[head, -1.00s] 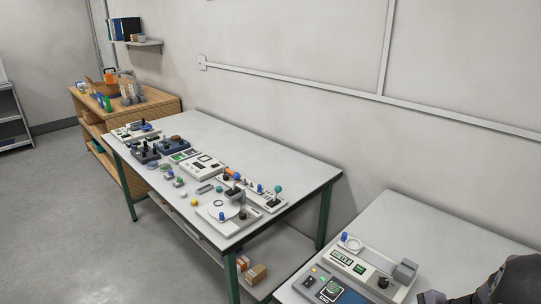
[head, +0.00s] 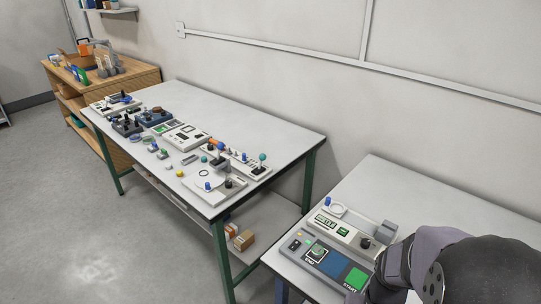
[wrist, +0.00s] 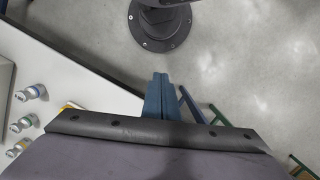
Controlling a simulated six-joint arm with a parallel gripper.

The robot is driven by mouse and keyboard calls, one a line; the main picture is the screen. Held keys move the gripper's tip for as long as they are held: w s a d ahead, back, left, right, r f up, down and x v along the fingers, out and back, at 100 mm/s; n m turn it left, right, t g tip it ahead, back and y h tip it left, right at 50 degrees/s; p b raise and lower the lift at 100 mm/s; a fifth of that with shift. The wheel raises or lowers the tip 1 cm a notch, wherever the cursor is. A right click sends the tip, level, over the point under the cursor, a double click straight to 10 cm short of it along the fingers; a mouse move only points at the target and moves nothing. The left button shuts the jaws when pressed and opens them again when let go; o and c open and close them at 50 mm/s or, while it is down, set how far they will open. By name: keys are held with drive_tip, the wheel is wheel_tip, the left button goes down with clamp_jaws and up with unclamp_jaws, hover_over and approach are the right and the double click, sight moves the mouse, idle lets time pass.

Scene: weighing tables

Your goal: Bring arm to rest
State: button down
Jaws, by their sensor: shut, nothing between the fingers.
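My gripper (wrist: 158,92) shows in the wrist view as two blue-grey fingers. They lie together, with no object visible between them, over the grey floor (wrist: 235,75) beside a white table edge. In the head view my dark arm fills the lower right corner, beside the near table (head: 383,178). The fingers cannot be made out in that view.
The near table carries a pale device (head: 343,232) and a blue-grey panel (head: 325,262) with a green button. Several small knobbed pieces (wrist: 25,93) lie left of my gripper. A long table (head: 240,120) with several devices stands farther left. Floor is open at left.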

drive_tip(key=w+a+r+n+t+p, duration=0.1)
drive_tip(key=w+a+r+n, duration=0.2)
drive_tip(key=a, duration=0.4)
drive_tip(key=shift+w+a+r+n+h, duration=0.15)
drive_tip(key=shift+a+r+n+h, duration=0.15)
drive_tip(key=shift+r+n, duration=0.4)
wheel_tip(320, 180, down, 16)
drive_tip(key=b, duration=1.5)
drive_tip(key=shift+r, duration=0.2)
